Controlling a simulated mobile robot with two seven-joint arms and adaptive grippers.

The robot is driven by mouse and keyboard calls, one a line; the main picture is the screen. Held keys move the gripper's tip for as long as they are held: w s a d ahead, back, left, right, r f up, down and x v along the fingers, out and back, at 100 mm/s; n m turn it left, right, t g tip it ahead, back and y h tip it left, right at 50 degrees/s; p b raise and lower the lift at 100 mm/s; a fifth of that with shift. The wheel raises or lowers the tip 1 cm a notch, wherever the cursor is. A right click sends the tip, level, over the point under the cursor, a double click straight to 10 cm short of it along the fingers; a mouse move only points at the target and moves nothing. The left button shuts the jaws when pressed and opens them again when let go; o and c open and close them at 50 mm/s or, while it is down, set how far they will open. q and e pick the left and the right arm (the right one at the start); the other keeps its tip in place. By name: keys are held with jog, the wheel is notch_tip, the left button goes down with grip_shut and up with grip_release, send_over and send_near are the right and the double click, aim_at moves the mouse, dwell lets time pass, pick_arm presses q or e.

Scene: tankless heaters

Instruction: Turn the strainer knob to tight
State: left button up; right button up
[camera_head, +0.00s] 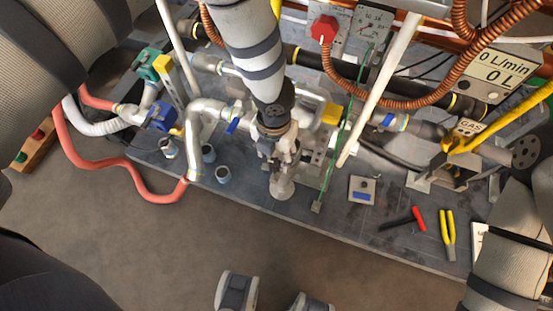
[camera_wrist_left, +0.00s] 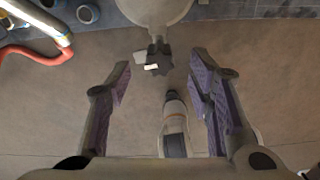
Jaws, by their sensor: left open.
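My left gripper (camera_head: 278,157) points down over the pipework in the middle of the head view, above a pale grey rounded body (camera_head: 281,188). In the left wrist view my left gripper (camera_wrist_left: 158,82) is open, with two purple-lined fingers spread apart. A small dark lobed knob (camera_wrist_left: 156,70), which looks like the strainer knob, hangs under a round grey body (camera_wrist_left: 155,10). It has a white mark and lies between the fingertips in the picture. I cannot tell whether the fingers touch it. The knob is hidden in the head view.
Pipes with blue valve handles (camera_head: 232,126) and a red hose (camera_head: 150,190) crowd the left side. A red-handled tool (camera_head: 415,215), yellow-handled pliers (camera_head: 447,232) and a small grey box (camera_head: 362,190) lie on the grey board (camera_head: 320,212).

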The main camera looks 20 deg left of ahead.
aim_at(274, 162)
pick_arm(q)
notch_tip(274, 162, down, 4)
jog(key=shift+f+b, duration=0.25)
jog(key=shift+b, duration=0.1)
grip_shut()
